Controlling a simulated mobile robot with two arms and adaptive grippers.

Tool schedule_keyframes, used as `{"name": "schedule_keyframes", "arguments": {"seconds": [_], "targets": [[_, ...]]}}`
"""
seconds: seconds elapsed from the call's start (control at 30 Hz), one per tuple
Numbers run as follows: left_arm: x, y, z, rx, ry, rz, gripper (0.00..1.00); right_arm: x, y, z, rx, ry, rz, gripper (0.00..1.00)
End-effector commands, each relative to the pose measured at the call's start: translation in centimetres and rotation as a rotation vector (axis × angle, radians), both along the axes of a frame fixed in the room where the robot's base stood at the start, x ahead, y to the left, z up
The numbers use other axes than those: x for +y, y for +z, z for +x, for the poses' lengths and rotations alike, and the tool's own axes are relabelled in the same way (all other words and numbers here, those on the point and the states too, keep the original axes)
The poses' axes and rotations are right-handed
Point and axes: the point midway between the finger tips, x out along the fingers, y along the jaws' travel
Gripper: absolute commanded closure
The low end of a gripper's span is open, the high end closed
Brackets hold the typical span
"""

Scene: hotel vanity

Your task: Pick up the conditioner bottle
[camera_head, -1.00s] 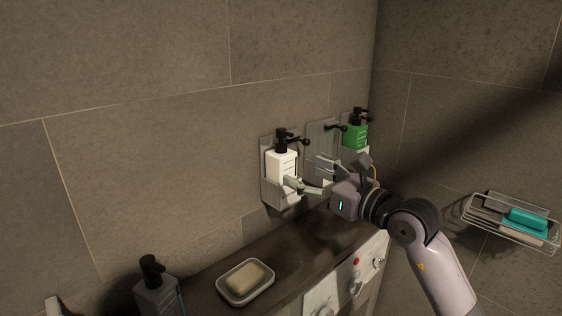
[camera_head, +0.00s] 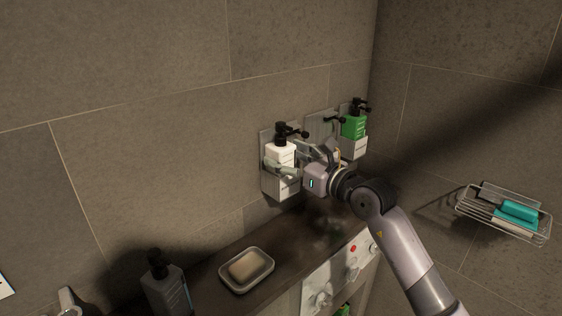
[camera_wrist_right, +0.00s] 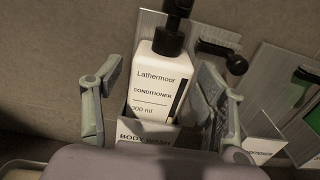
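The conditioner bottle (camera_head: 280,153) is white with a black pump. It stands upright in a wall holder on the tiled wall. In the right wrist view, the bottle (camera_wrist_right: 157,85) reads "Lathermoor CONDITIONER" and its holder (camera_wrist_right: 147,136) is labelled "BODY WASH". My right gripper (camera_head: 287,160) is at the bottle, with its fingers spread on either side of it. My left gripper is not in view.
An empty-looking wall holder (camera_head: 318,126) and a green bottle (camera_head: 353,126) in another holder stand right of the conditioner. Below are a dark shelf (camera_head: 300,228), a soap dish (camera_head: 247,284) and a grey pump bottle (camera_head: 166,290). A wire rack (camera_head: 484,209) hangs at right.

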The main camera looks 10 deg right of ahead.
Motion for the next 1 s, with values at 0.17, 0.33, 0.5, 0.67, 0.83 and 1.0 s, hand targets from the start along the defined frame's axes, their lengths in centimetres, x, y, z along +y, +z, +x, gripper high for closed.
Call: {"name": "schedule_keyframes", "arguments": {"seconds": [0.17, 0.33, 0.5, 0.67, 0.83, 1.0], "targets": [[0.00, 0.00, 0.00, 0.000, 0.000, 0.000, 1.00, -0.02, -0.01, -0.01, 0.000, 0.000, 0.000, 0.49], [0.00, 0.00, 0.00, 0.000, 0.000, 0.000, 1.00, -0.03, -0.02, -0.02, 0.000, 0.000, 0.000, 0.60], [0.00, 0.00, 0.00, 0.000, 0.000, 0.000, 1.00, -0.03, -0.02, -0.02, 0.001, 0.000, -0.001, 0.72], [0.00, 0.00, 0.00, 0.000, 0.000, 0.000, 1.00, -0.03, -0.01, -0.03, 0.001, 0.000, -0.001, 0.82], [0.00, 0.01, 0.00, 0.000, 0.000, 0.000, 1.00, -0.04, 0.11, -0.04, -0.002, 0.000, 0.001, 0.90], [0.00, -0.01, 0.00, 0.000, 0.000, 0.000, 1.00, -0.03, 0.14, -0.03, -0.002, 0.000, 0.001, 0.90]]}}
